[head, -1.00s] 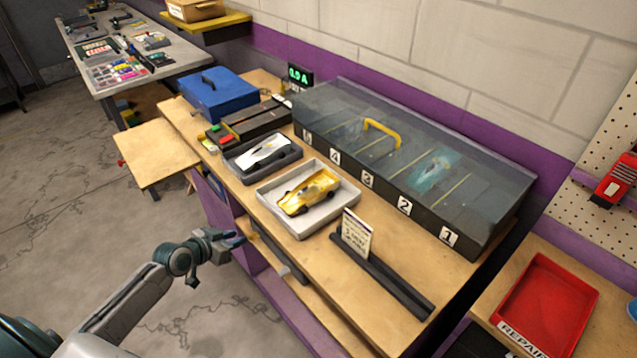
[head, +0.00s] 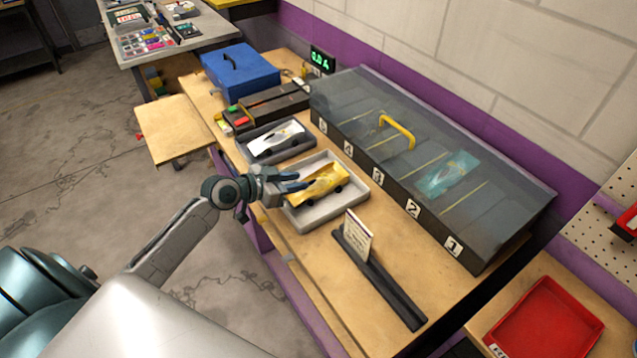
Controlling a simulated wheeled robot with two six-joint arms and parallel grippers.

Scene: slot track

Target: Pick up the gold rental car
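The gold car (head: 322,184) lies in a light grey tray (head: 335,213) on the wooden bench. My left gripper (head: 296,184) reaches over the tray's left rim, with its fingertips at the left end of the car. The fingers look parted, but I cannot tell whether they touch the car. The car's left end is partly hidden by the fingers. My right gripper is not in view.
A white car (head: 274,140) lies in a dark tray just behind. A clear-lidded case (head: 440,150) with numbered lanes and a yellow handle fills the bench's back. A small sign (head: 357,236) stands in a dark rail in front. A red tray (head: 545,320) is at lower right.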

